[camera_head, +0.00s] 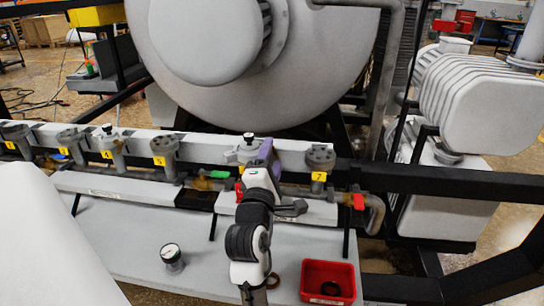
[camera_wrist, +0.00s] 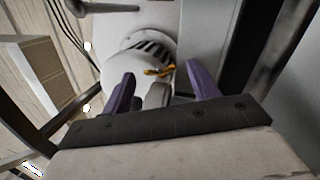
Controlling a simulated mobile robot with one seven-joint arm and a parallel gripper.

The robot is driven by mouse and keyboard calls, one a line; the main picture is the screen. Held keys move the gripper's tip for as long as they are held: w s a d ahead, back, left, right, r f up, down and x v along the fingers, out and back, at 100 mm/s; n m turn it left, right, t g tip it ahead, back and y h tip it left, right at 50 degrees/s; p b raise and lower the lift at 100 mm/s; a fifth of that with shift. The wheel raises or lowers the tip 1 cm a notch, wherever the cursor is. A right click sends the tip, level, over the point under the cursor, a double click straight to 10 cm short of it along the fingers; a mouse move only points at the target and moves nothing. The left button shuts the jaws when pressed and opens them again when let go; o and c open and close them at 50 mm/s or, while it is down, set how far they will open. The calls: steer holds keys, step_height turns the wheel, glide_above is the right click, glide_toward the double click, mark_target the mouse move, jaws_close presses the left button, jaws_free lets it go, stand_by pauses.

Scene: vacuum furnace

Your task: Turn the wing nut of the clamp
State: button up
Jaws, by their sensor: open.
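My gripper (camera_head: 266,150) reaches over the row of grey valve fittings, at the one between labels 5 and 7. A small yellow-gold piece (camera_wrist: 160,72), possibly part of the clamp, shows between the fingertips beside a ribbed grey round fitting (camera_wrist: 150,52). A rounded grey piece (camera_wrist: 157,95) also shows between the fingers. I cannot tell whether it is the wing nut or whether a finger touches it. In the head view my gripper and arm hide the clamp.
The fitting labelled 7 (camera_head: 320,160) stands close to the right. A black frame beam (camera_head: 450,182) runs right. The large furnace drum (camera_head: 330,60) rises behind.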

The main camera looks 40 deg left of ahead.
steer(key=shift+w+a, duration=0.1)
steer(key=shift+w, duration=0.05)
steer(key=c, duration=1)
steer(key=shift+r+m+p, duration=0.3)
steer(key=shift+r+p, duration=0.1)
steer(key=shift+p, duration=0.55)
steer(key=m+g+h+p, duration=0.1)
steer(key=p, duration=0.1)
steer(key=shift+r+p, duration=0.2)
steer(key=shift+p, duration=0.2)
steer(key=shift+m+g+h+p, duration=0.3)
steer(key=shift+m+p, duration=0.2)
steer(key=shift+p, duration=0.5)
steer(key=shift+f+m+g+p, duration=0.3)
steer(key=shift+p, duration=0.05)
steer(key=o, duration=1)
